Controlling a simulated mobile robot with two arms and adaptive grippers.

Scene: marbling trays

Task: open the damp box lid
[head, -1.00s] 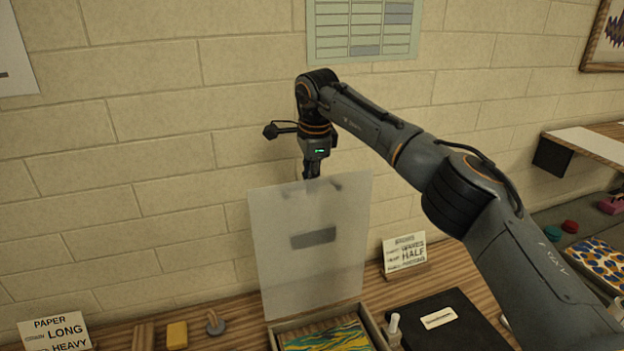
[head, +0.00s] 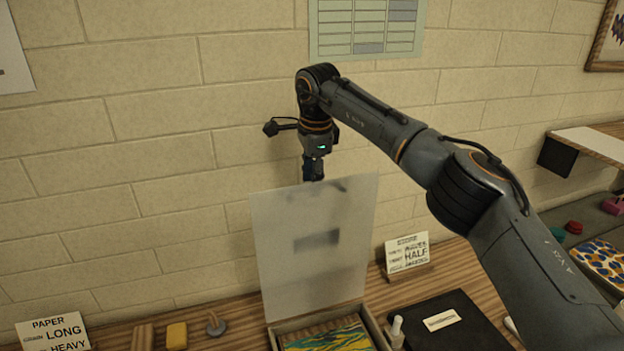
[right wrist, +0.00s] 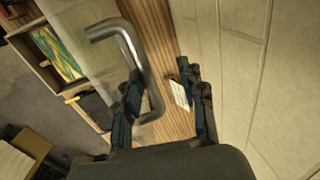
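The damp box lid (head: 310,275) is a translucent panel standing nearly upright at the back of the damp box (head: 369,318) in the head view. The box is open, with a yellow-and-teal marbled sheet (head: 335,340) inside. My right gripper (head: 313,178) points down at the lid's top edge, its tips partly hidden behind the lid. In the right wrist view, its fingers (right wrist: 162,90) are apart. The metal handle (right wrist: 140,60) runs past the left finger and partly into the gap, not visibly clamped. My left gripper is out of view.
A brick wall stands close behind the lid. A sign (head: 407,256) and a black folder (head: 445,322) are right of the box, with a white-capped bottle (head: 396,328) beside it. A yellow block (head: 177,336) and a PAPER sign (head: 53,337) are at left.

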